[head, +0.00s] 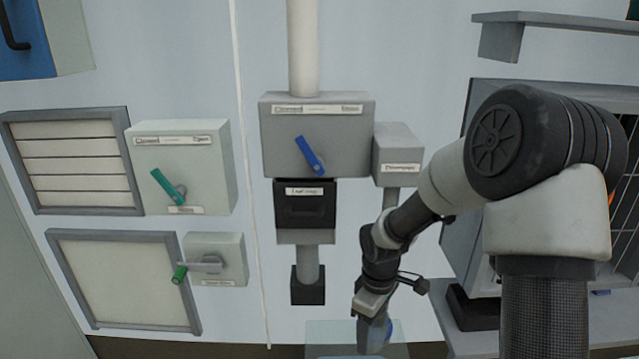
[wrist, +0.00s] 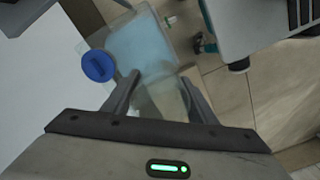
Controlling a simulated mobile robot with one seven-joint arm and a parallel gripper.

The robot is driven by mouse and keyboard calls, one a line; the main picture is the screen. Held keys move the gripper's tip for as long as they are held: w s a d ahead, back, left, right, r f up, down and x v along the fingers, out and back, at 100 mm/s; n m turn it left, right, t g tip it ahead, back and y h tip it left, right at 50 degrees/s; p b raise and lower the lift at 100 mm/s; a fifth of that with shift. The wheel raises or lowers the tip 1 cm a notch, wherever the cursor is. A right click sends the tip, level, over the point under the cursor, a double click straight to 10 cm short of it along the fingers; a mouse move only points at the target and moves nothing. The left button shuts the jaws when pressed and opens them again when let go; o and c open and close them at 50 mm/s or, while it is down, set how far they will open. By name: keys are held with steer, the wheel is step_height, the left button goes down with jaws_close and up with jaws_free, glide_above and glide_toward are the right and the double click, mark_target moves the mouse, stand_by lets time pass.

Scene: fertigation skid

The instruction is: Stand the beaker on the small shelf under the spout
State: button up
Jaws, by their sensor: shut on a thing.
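My gripper (wrist: 159,80) is shut on a clear, faintly tinted beaker (wrist: 163,102), which shows between the two fingers in the wrist view. In the head view my gripper (head: 372,308) points down at the lower middle, and the beaker there is hard to tell from the clear tank behind it. A grey pipe ending in a black spout (head: 308,288) hangs below the grey valve box, left of my gripper and apart from it. I cannot make out the small shelf in either view.
A clear tank with pale blue content (wrist: 140,48) and a blue cap (wrist: 97,66) lies below my gripper; its top edge shows in the head view (head: 325,332). Valve boxes with blue (head: 309,155) and green (head: 165,185) handles stick out from the wall. A grey counter (head: 590,335) stands right.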

mark_target(387, 324)
steer(key=r+m, duration=0.1)
steer(key=m, duration=0.1)
steer(key=s+d+r+m, duration=0.1)
steer(key=r+m, duration=0.1)
steer(key=m, duration=0.1)
steer(key=r+m+p, duration=0.1)
steer(key=m, duration=0.1)
steer(key=shift+s+d+r+m, duration=0.15)
steer(key=shift+s+d+m, duration=0.2)
steer(key=shift+d+m, duration=0.05)
steer(key=m, duration=0.2)
steer(key=r+m, duration=0.1)
steer(key=shift+s+d, duration=0.25)
steer(key=shift+s, duration=0.1)
